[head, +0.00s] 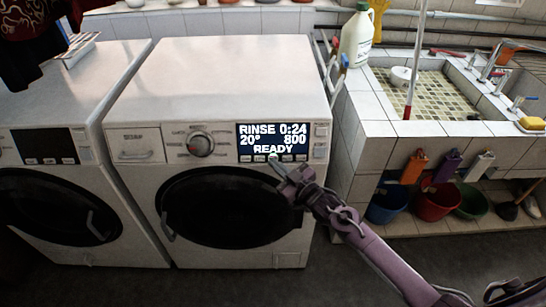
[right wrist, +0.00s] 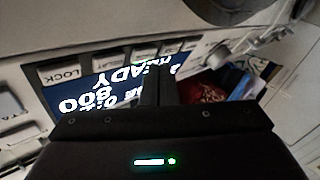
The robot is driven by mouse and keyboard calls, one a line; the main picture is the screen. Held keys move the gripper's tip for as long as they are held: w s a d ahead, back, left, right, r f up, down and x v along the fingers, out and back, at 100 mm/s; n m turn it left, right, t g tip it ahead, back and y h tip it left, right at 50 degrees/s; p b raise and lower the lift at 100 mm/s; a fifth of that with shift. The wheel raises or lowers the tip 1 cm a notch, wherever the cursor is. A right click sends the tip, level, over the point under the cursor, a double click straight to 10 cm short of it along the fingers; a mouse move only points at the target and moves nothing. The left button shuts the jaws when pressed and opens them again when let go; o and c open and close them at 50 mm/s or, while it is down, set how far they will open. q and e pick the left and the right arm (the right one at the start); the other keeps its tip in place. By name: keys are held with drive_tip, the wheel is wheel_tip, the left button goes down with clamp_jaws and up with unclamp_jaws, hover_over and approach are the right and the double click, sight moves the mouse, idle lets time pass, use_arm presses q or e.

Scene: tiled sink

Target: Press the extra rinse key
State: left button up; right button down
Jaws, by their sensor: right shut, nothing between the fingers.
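The right washing machine (head: 225,80) has a lit display (head: 272,138) reading RINSE 0:24, 20°, 800, READY. A row of small keys (head: 245,158) runs under the display. Their labels are too small to read in the head view, so I cannot tell which is extra rinse. My right gripper (head: 277,163) is shut and empty, its tip at the key row below the display's middle. I cannot tell whether it touches a key. In the right wrist view the fingers (right wrist: 158,85) overlap the upside-down display (right wrist: 85,98); a key marked LOCK (right wrist: 65,75) shows beside it. My left gripper is out of view.
A program dial (head: 201,144) and detergent drawer (head: 135,145) lie left of the display. The round door (head: 232,205) is below. A second washer (head: 60,150) stands at left. A tiled sink (head: 400,128) with buckets (head: 437,203) under it stands at right.

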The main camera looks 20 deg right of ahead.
drive_tip(key=s+p, duration=0.1)
drive_tip(key=s+a+r+p, duration=0.1)
drive_tip(key=s+p, duration=0.1)
drive_tip(key=s+r+p, duration=0.1)
drive_tip(key=s+p, duration=0.1)
drive_tip(key=shift+s+a, duration=0.2)
drive_tip(key=shift+a, duration=0.1)
drive_tip(key=shift+f, duration=0.1)
idle(0.4)
